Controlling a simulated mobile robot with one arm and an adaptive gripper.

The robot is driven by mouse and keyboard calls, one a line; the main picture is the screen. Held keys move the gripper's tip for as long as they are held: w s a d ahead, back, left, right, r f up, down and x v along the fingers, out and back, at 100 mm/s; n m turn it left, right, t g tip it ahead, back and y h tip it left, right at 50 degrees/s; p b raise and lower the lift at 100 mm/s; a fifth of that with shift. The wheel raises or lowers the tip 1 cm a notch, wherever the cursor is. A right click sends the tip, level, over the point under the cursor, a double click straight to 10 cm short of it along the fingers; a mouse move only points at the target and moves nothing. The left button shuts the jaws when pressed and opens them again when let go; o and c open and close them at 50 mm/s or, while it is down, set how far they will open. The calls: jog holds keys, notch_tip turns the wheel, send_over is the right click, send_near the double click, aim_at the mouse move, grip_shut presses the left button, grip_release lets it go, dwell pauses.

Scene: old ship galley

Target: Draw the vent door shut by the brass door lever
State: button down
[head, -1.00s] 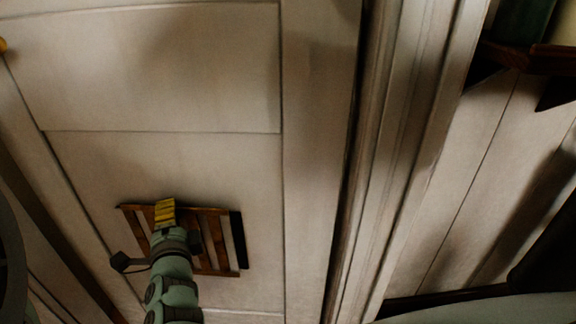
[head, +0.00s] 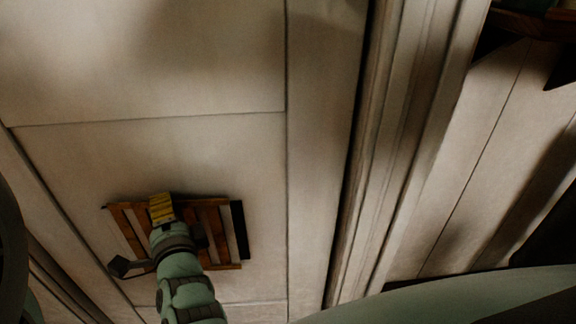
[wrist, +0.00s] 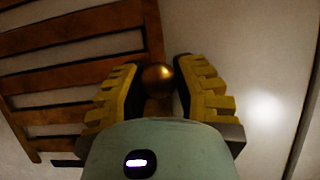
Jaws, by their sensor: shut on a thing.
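The vent door (head: 214,222) is a brown wooden slatted panel low on the pale panelled wall in the head view. A dark strip shows along its right edge; I cannot tell whether it is a gap. The slats (wrist: 60,64) also fill the left of the wrist view. My gripper (head: 161,207), with yellow ribbed fingers, is at the vent door's upper left part in the head view. In the wrist view my gripper (wrist: 158,85) is shut on the brass door lever (wrist: 157,78), whose round brass end shows between the fingers. The lever is hidden in the head view.
The pale panelled wall (head: 150,60) around the vent is flat and clear. A vertical moulding (head: 395,130) stands out to its right. A dark shelf (head: 540,25) juts out at the upper right.

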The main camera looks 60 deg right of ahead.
jog(key=shift+r, duration=0.15)
jog(key=c, duration=1.1)
grip_release()
jog(key=o, duration=0.3)
jog(key=shift+s, duration=0.25)
jog(key=shift+o, duration=0.8)
jog(key=shift+w, duration=0.1)
jog(key=shift+a, duration=0.1)
